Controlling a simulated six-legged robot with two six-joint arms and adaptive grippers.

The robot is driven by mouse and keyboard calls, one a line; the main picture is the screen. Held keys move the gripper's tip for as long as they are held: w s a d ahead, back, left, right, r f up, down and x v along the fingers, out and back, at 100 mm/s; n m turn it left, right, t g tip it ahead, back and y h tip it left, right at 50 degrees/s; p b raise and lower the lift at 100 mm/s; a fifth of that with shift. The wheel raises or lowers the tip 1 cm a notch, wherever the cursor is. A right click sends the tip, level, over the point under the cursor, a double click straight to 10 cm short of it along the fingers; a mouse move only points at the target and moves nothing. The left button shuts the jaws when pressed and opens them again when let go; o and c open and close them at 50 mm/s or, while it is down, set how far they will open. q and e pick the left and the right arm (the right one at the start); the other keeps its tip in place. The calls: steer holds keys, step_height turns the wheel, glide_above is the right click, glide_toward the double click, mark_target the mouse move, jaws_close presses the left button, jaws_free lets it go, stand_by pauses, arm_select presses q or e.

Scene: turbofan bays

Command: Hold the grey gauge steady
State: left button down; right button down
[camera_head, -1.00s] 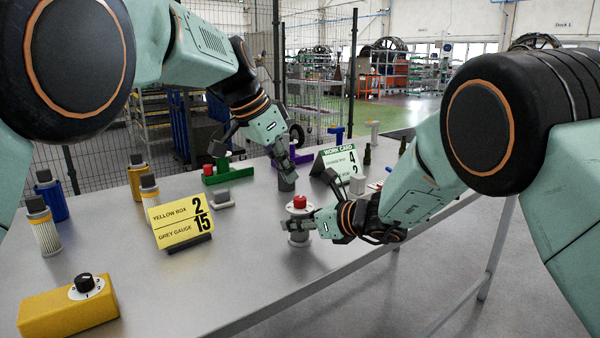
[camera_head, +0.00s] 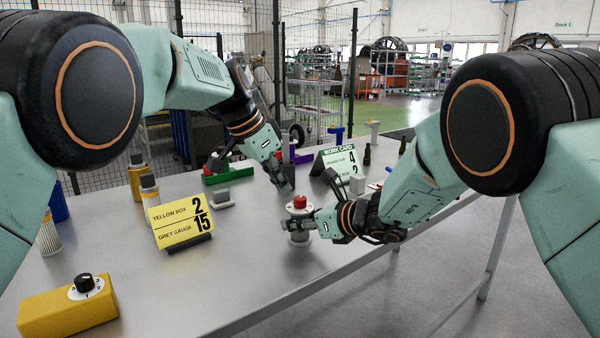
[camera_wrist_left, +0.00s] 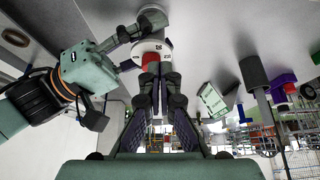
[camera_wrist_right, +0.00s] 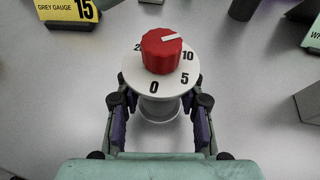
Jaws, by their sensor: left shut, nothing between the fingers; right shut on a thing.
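The grey gauge (camera_head: 299,238) stands on the table, a short round body with a white dial plate and a red knob (camera_head: 299,202). My right gripper (camera_head: 298,224) is shut around its body below the dial; the right wrist view shows the fingers on both sides of the gauge (camera_wrist_right: 159,108). The knob's white mark points up and right, past the 10; the number there is hidden. My left gripper (camera_head: 286,188) is shut and empty, above and behind the gauge. In the left wrist view the red knob (camera_wrist_left: 150,61) shows just beyond its fingertips, apparently not gripped.
A yellow card (camera_head: 180,222) reads yellow box 2, grey gauge 15. A yellow box (camera_head: 60,312) with a black knob is at front left. A green-topped work card (camera_head: 340,162) stands behind the gauge. The table's front middle is clear.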

mark_target(296, 211)
arm_select(q)
steer(key=shift+f, duration=1.3)
steer(key=shift+d, duration=0.3)
steer(key=shift+s+d, duration=0.35)
steer(key=shift+s, duration=0.2)
steer(key=shift+s+d, duration=0.25)
steer(key=shift+d, duration=0.1)
steer(key=shift+s+a+r, duration=0.1)
stand_by(0.5)
steer(key=shift+s+a, duration=0.15)
steer(key=shift+a+r, duration=0.1)
steer(key=shift+r, duration=2.85)
